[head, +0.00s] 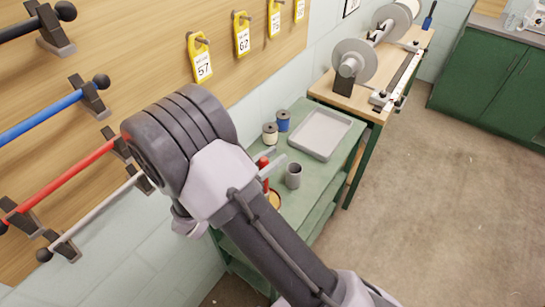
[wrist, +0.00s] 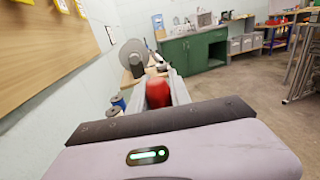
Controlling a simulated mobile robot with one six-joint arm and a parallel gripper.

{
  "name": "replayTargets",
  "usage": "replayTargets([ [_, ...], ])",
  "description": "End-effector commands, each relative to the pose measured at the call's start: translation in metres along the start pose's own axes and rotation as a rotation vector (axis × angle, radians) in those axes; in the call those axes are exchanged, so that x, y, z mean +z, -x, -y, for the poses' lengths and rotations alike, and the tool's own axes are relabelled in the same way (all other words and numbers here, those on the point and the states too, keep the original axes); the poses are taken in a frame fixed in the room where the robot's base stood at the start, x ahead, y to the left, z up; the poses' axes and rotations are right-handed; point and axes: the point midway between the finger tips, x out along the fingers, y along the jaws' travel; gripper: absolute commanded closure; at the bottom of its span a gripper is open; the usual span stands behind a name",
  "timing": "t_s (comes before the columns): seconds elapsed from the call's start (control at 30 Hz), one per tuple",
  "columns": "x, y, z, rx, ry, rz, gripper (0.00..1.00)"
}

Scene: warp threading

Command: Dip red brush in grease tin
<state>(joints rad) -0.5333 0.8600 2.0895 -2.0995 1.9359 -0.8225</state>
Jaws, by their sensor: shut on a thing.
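My gripper (head: 268,166) is shut on the red brush (head: 265,184), over the near part of the green cart. The brush is upright, its lower end close to a round tin (head: 275,200) with a yellowish rim, probably the grease tin. My arm partly hides the tin, and I cannot tell whether the brush touches it. In the wrist view the red brush (wrist: 158,93) shows blurred between the two fingers (wrist: 160,92).
The green cart (head: 311,183) also holds a grey cup (head: 293,175) just right of the brush, a cream spool (head: 270,134), a blue spool (head: 283,121) and a grey tray (head: 320,134). A wooden bench (head: 323,88) with a winder stands behind. Wall rods (head: 62,180) are at left.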

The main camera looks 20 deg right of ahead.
Motion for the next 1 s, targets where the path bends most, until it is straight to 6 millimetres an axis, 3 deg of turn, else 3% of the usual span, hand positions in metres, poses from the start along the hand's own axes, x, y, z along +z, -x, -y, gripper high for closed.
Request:
replayTargets([
  [0.1, 0.019, 0.000, 0.000, 0.000, -0.002, 0.000, 1.00],
  [0.53, 0.066, 0.000, 0.000, 0.000, -0.003, 0.001, 1.00],
  [1.0, 0.066, 0.000, 0.000, 0.000, -0.003, 0.001, 1.00],
])
